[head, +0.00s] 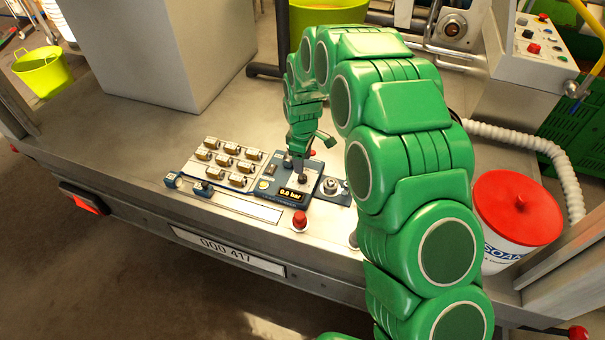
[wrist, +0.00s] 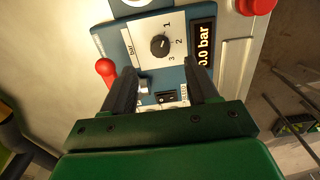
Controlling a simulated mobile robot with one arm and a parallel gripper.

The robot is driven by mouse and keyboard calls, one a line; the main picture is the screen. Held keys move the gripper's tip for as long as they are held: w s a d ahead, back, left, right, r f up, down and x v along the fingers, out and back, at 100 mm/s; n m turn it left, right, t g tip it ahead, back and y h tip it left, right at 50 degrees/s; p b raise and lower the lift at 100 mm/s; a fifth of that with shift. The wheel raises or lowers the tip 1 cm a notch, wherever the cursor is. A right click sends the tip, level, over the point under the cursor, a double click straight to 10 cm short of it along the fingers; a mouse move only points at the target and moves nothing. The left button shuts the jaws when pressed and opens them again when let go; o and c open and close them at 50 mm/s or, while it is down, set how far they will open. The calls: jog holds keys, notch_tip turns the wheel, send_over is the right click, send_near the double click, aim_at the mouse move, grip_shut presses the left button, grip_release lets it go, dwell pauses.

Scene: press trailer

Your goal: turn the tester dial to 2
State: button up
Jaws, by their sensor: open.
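The blue tester (head: 268,187) sits on the metal bench, and its display (head: 292,194) reads 0.0 bar. The display also shows in the wrist view (wrist: 203,48). The round black dial (wrist: 159,44) sits on a pale plate marked 1, 2, 3 and bar. A small light mark shows on the knob, but I cannot tell surely which number it points at. My gripper (wrist: 160,68) is open and empty, its fingers apart over the tester, with the dial beyond the fingertips in the wrist view. In the head view my gripper (head: 299,163) is above the tester and partly hides the dial area.
A panel of several small fittings (head: 222,162) lies left of the tester. A red-lidded tub (head: 515,207) stands at right.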

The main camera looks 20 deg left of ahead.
aim_at(303, 177)
jog(key=shift+f, duration=3.55)
jog(key=shift+c, duration=0.2)
jog(key=c, duration=1)
